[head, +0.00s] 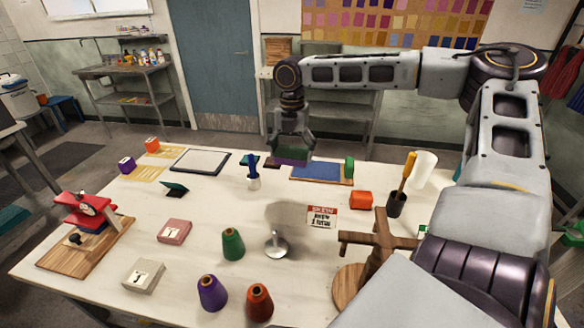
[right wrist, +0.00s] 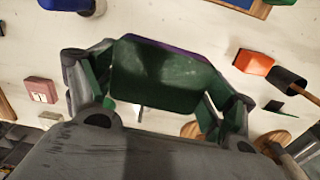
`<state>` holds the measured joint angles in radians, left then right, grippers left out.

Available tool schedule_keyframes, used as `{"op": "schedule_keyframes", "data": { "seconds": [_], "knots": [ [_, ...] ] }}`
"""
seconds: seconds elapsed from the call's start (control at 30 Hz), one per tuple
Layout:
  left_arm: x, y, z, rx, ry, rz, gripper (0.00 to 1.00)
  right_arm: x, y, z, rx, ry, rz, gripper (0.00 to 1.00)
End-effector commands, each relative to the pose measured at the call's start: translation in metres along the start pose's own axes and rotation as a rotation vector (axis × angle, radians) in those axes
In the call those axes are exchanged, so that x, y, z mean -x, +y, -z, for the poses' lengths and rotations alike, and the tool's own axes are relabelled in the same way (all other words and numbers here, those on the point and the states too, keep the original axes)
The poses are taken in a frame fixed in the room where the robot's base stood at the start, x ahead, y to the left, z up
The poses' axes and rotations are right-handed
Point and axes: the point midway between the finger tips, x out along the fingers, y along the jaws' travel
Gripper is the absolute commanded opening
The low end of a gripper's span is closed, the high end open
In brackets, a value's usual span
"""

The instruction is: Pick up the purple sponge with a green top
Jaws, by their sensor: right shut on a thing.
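The purple sponge with a green top (head: 291,156) is in my right gripper (head: 291,145), above the far middle of the white table. In the right wrist view the sponge's dark green top (right wrist: 165,75) fills the space between the fingers, with a thin purple edge showing along its far side. My right gripper (right wrist: 160,95) is shut on it, one finger at each side. In the head view the sponge appears just above the table's far part; the exact gap beneath it is hard to tell. My left gripper is not in view.
A blue pad on a board (head: 318,171) lies just right of the sponge. Thread cones (head: 212,293), a wooden stand (head: 378,250) and an orange block (head: 361,200) occupy the nearer table. The table's left middle has free room.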

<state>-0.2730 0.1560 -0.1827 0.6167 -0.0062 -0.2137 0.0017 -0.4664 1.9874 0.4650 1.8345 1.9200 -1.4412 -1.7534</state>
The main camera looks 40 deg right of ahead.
Motion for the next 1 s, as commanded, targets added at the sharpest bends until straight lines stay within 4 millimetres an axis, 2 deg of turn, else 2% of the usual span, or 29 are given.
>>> {"op": "schedule_keyframes", "data": {
  "seconds": [0.03, 0.27, 0.5, 0.7, 1.0],
  "knots": [
    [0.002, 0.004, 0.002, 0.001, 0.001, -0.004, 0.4, 0.013, 0.0, -0.001, -0.001, -0.002, -0.002, 0.76],
    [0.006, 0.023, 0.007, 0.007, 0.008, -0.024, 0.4, 0.061, 0.001, -0.001, 0.0, -0.003, -0.002, 0.76],
    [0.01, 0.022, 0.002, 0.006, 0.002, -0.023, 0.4, 0.098, 0.0, 0.0, 0.0, -0.002, 0.0, 0.76],
    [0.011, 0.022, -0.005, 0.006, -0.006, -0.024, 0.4, 0.113, 0.0, 0.0, 0.0, 0.0, 0.0, 0.76],
    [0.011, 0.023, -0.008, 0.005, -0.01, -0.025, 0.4, 0.116, 0.0, 0.0, 0.0, 0.0, 0.0, 0.76]
  ]
}}
